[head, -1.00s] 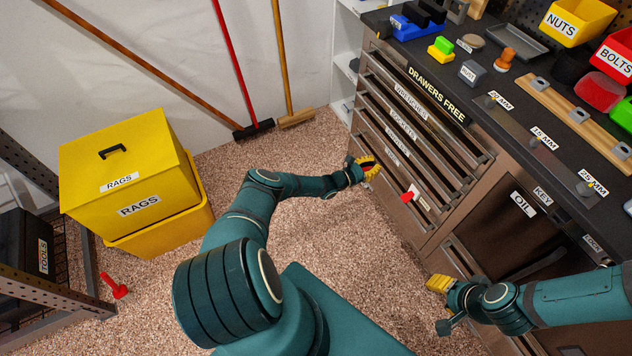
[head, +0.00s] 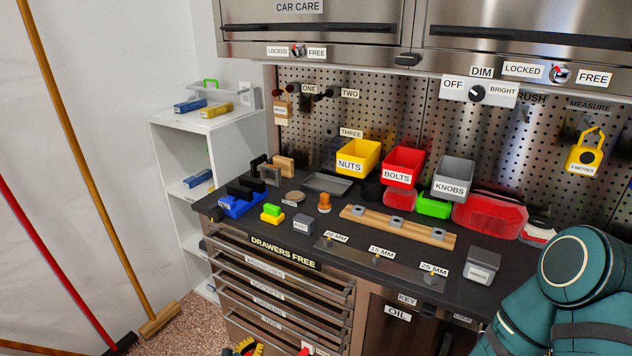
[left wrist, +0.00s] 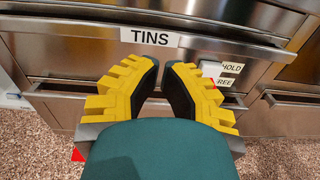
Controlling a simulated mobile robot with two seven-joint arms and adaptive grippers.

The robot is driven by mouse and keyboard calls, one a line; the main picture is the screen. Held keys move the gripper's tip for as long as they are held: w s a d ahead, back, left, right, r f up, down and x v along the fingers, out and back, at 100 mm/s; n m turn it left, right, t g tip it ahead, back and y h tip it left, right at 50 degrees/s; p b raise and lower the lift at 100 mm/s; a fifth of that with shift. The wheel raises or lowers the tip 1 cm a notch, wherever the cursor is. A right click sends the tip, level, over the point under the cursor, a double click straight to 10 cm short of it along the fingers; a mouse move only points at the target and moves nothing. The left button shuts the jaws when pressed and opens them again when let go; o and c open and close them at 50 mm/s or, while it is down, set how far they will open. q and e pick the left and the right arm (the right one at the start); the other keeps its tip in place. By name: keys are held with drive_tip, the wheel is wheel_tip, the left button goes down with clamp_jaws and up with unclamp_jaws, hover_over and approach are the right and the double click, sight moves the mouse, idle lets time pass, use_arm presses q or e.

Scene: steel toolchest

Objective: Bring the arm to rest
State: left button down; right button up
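My left gripper (head: 243,348) shows only in part at the bottom edge of the head view, in front of the drawer stack. In the left wrist view its two yellow fingers (left wrist: 163,66) stand a little apart, with nothing between them. They are in front of the drawer labelled TINS (left wrist: 150,38) and its handle; I cannot tell whether they touch it. A HOLD/FREE switch (left wrist: 211,70) is right of the fingers. My right arm (head: 580,280) shows as a large teal link at the lower right of the head view. My right gripper is out of view.
The dark worktop (head: 300,240) carries bins, blocks and a wooden rail (head: 398,227). Steel wall cabinets (head: 320,25) hang above the pegboard. A white shelf unit (head: 215,135) stands left of the chest. Brooms (head: 90,170) lean on the left wall.

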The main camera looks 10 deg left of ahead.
use_arm(q)
drive_tip(key=s+d+r+m+g+h, duration=0.1)
drive_tip(key=s+d+r+m+g, duration=0.15)
drive_tip(key=d+m+g, duration=0.35)
drive_tip(key=s+d+r+m+g+h, duration=0.1)
drive_tip(key=s+d+m+g+h, duration=0.15)
drive_tip(key=d, duration=0.55)
drive_tip(key=s+d+r+m+g, duration=0.2)
drive_tip(key=s+d+m+g, duration=0.2)
drive_tip(key=d+m, duration=0.25)
drive_tip(key=s+a+r+m+y, duration=0.1)
drive_tip(key=s+r+m+y, duration=0.1)
drive_tip(key=s+r+m, duration=0.2)
drive_tip(key=s+a+r+m+g+y, duration=0.1)
drive_tip(key=s+r+m+y, duration=0.2)
drive_tip(key=s, duration=0.7)
drive_tip(key=s+a+r+m+g+y, duration=0.1)
drive_tip(key=s+a+r+m+y, duration=0.1)
drive_tip(key=s+r+m, duration=0.3)
drive_tip(key=s+m, duration=0.2)
drive_tip(key=shift+s+r, duration=0.3)
drive_tip(key=shift+r, duration=0.05)
